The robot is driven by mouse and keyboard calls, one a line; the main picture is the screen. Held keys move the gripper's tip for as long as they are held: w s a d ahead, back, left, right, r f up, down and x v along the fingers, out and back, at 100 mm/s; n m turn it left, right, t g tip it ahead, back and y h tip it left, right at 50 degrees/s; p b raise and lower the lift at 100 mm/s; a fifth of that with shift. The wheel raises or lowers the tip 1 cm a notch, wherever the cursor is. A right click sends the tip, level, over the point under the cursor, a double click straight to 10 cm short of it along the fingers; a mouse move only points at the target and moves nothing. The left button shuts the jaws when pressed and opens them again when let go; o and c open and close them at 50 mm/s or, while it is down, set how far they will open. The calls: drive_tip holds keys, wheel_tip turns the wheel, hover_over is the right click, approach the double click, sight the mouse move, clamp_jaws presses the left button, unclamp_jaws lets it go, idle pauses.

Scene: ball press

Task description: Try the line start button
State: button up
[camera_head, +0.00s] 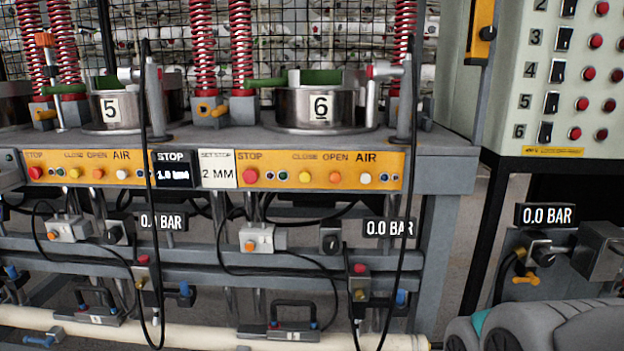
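No button in the head view carries a readable "line start" label, so I cannot tell which one it is. An orange button panel (325,180) under press 6 has red, yellow, orange and white buttons marked STOP, CLOSE, OPEN and AIR. A similar panel (82,179) sits under press 5. A pale control cabinet (545,60) at the upper right has numbered rows with black switches and red buttons (582,104). Small grey boxes with an orange button (250,246) hang below the panels. My gripper is not in view.
Press pot 6 (310,107) and press pot 5 (105,115) stand on the grey bench. Thin black cables hang in front of the panels. A pressure display (545,215) reads 0.0 BAR at right. A pale pipe (200,335) runs along the bottom.

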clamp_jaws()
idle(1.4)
